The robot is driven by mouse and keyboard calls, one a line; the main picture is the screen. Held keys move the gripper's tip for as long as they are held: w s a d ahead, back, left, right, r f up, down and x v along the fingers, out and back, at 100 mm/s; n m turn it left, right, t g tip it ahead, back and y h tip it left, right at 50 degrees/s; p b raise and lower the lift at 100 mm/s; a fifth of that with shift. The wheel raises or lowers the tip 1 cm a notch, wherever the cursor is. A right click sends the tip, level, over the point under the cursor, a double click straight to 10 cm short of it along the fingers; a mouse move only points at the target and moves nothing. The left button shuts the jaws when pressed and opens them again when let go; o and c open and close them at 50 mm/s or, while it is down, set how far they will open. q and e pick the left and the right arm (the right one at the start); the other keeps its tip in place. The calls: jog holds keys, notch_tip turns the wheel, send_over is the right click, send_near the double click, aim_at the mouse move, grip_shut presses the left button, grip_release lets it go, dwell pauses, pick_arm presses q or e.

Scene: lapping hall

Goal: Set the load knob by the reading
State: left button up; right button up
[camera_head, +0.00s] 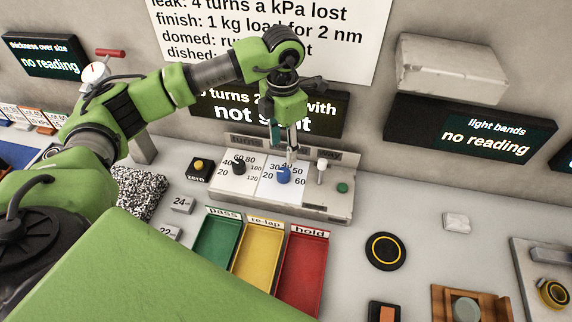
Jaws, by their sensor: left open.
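The grey control panel (325,205) stands against the wall with a black knob (239,166) on a dial marked 20 to 120 under a label "turns". To its right is a blue knob (283,175) on a dial marked 20 to 60; its own label is hidden by my arm. My left gripper (291,155) points down, open, just above and behind the blue knob; I cannot tell whether it touches it. A display (330,113) behind it is partly covered, showing parts of "turns", "with" and "not". The wall sign (345,35) is partly hidden. My right gripper is not in view.
A white lever (322,167) and green button (342,188) sit right of the knobs. Green (217,243), yellow (258,250) and red (302,270) trays lie in front. The thickness (45,58) and light bands (485,138) displays read "no reading". A black disc (386,251) lies right.

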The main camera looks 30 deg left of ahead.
aim_at(284, 171)
pick_arm(q)
notch_tip(284, 171, down, 10)
jog(key=shift+w+f+p, duration=0.1)
jog(key=shift+p, duration=1.05)
jog(key=shift+f, duration=0.25)
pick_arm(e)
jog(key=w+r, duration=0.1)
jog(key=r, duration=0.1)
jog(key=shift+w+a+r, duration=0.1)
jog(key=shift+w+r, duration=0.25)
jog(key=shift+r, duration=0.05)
pick_arm(q)
jog(key=c, duration=1.1)
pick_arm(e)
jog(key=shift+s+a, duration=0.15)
